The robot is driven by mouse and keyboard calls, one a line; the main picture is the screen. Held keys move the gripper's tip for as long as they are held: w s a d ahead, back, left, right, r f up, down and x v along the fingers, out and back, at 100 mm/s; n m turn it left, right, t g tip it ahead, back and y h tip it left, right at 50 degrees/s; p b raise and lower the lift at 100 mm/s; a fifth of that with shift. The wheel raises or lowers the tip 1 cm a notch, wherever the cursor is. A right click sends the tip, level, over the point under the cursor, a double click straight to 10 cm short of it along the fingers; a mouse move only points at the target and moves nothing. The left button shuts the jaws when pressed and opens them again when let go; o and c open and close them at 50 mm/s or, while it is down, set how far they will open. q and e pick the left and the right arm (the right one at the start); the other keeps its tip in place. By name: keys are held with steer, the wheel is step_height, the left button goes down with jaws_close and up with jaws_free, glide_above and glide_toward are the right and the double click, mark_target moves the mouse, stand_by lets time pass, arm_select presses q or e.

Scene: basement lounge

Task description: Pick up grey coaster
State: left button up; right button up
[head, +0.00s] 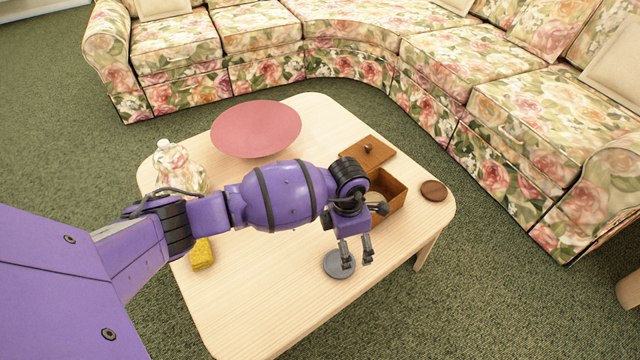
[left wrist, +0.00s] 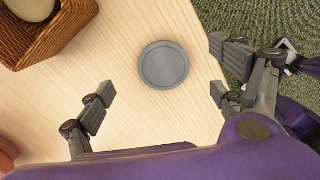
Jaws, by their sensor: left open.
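The grey coaster (head: 338,264) is a round, flat disc with a raised rim, lying on the light wooden table (head: 250,310) near its front right edge. My left gripper (head: 357,262) is open and empty, above the table at the coaster. In the left wrist view the coaster (left wrist: 164,65) lies beyond the fingertips, between the lines of the two fingers of the left gripper (left wrist: 163,92). I see no contact; the exact height is hard to tell.
A brown coaster (head: 433,190) lies at the right edge. A floral sofa (head: 440,60) borders the table.

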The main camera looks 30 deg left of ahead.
mark_target(339, 261)
arm_select(q)
steer(key=shift+s+a+f+y, duration=0.15)
steer(key=shift+a, duration=0.25)
steer(key=shift+s+a+f+y, duration=0.1)
steer(key=shift+s+a+y, duration=0.05)
steer(key=shift+a, duration=0.25)
steer(key=shift+f+b, duration=0.35)
steer(key=shift+f, duration=0.6)
steer(key=f, duration=0.1)
steer(key=f+b, duration=0.1)
steer(key=f, duration=0.3)
steer(key=shift+s+d, duration=0.2)
steer(key=shift+s, duration=0.15)
steer(key=shift+f, duration=0.15)
steer(key=c, duration=1)
arm_select(e)
steer(key=shift+w+a+f, duration=0.1)
steer(key=shift+a+f, duration=0.05)
steer(key=shift+f, duration=0.35)
steer(key=shift+w+a+f, duration=0.1)
steer(key=shift+a+f, duration=0.05)
steer(key=shift+f, duration=0.35)
